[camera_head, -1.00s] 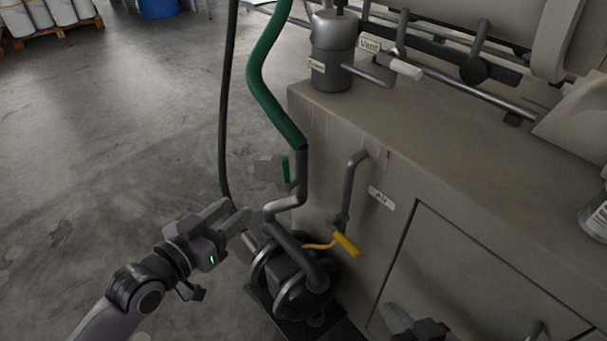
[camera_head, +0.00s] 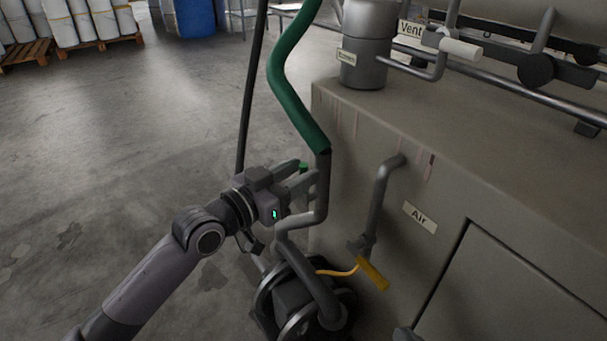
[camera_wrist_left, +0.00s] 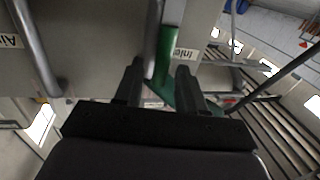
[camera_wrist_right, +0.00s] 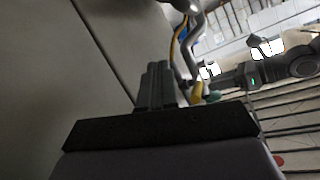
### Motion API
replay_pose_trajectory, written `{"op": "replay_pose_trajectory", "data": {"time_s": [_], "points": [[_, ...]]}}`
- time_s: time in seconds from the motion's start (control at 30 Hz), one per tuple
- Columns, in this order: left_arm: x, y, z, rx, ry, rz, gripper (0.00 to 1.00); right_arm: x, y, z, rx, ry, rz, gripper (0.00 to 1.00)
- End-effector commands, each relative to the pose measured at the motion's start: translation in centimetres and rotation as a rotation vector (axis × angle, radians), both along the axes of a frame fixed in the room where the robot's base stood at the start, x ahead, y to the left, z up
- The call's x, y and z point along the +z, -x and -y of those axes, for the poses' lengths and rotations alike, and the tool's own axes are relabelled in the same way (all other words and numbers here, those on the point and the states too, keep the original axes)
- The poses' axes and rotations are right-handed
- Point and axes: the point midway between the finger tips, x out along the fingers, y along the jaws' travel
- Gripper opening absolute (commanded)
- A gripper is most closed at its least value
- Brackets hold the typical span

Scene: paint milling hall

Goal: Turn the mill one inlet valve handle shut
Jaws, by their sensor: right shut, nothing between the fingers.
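The green inlet handle (camera_head: 303,166) shows as a small strip beside the grey pipe under the green hose. My left gripper (camera_head: 305,180) is at that pipe, its fingers partly covering the handle. In the left wrist view, the left gripper (camera_wrist_left: 159,75) is open, with the grey pipe and green handle (camera_wrist_left: 173,40) ahead, between the finger lines. An Inlet label (camera_wrist_left: 186,54) is beside it. Whether a finger touches the handle cannot be told. My right gripper (camera_wrist_right: 157,85) is shut and empty in its wrist view, near the cabinet's side.
A yellow air handle (camera_head: 372,274) hangs on a bent pipe beside the Air label (camera_head: 420,217). The green hose (camera_head: 292,90) and a dark vertical pole (camera_head: 250,90) stand close to the left arm. The pump (camera_head: 300,300) is below. Open floor lies left.

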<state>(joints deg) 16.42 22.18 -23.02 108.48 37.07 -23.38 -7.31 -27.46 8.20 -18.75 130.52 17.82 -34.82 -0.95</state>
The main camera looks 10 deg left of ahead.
Motion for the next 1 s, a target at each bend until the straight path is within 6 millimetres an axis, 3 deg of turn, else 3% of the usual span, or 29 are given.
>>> {"op": "replay_pose_trajectory", "data": {"time_s": [0.2, 0.47, 0.57, 0.6, 1.0], "points": [[0.0, -1.3, 0.8, 0.001, -0.001, 0.001, 0.4, 0.0, -0.1, -0.4, 0.008, -0.024, 0.001, 0.0], [0.0, -1.3, 0.9, 0.0, -0.001, 0.0, 0.4, 0.1, -0.1, -0.4, 0.009, -0.026, 0.001, 0.0], [0.0, -1.3, 0.9, 0.001, -0.001, 0.0, 0.14, 0.1, -0.1, -0.4, 0.009, -0.026, 0.001, 0.0], [0.0, -1.3, 0.9, 0.001, -0.001, 0.0, 0.01, 0.1, -0.1, -0.4, 0.009, -0.025, 0.002, 0.0], [0.1, -1.5, 0.6, 0.001, 0.024, -0.028, 0.0, 0.6, -0.2, -0.2, 0.004, -0.008, 0.008, 0.0]]}}
